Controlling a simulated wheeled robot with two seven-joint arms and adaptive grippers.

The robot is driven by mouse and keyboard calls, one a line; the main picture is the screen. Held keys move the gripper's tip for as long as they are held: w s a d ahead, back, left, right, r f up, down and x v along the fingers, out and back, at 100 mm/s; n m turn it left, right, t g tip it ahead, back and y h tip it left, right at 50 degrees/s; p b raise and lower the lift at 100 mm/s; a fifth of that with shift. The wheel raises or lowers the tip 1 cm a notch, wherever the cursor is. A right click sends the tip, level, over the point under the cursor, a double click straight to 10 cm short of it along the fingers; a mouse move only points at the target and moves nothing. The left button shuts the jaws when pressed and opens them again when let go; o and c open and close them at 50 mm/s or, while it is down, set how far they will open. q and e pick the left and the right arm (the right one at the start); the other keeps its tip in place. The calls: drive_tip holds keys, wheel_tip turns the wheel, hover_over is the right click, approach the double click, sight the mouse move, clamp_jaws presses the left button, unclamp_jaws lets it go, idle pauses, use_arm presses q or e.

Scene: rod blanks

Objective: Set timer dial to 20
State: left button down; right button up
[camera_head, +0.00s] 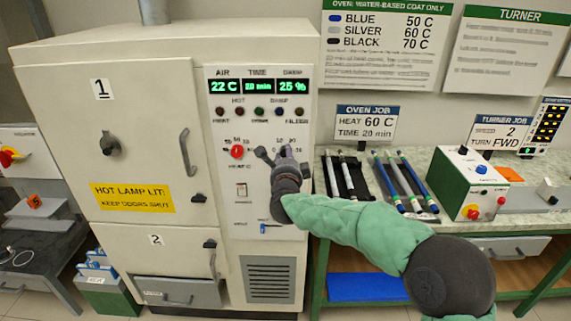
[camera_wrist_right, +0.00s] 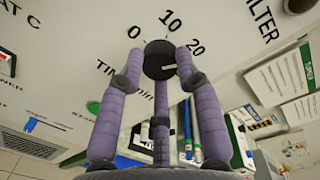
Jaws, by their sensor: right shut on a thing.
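The timer dial (camera_wrist_right: 157,57) is a round black knob on the oven's pale panel, under the printed marks 0, 10 and 20 in the right wrist view. Its white pointer line points to the right, toward the 20 side. My right gripper (camera_wrist_right: 158,72) has its purple-grey fingers closed around the knob's rim. In the head view my right gripper (camera_head: 275,155) is at the panel and hides most of the dial. The green TIME display (camera_head: 258,86) reads 20 min. My left gripper is not in view.
A red heat dial (camera_head: 237,152) sits left of my gripper. The oven job card (camera_head: 365,123) says heat 60, time 20 min. The bench at right holds several rods (camera_head: 410,181) and a turner box (camera_head: 468,183). Oven doors (camera_head: 130,140) are shut.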

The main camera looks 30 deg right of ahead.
drive_tip(key=shift+d, duration=0.1)
idle(0.4)
drive_tip(key=o, duration=1.1)
drive_tip(key=shift+o, duration=0.2)
drive_tip(key=v, duration=1.2)
drive_tip(key=shift+f, duration=0.15)
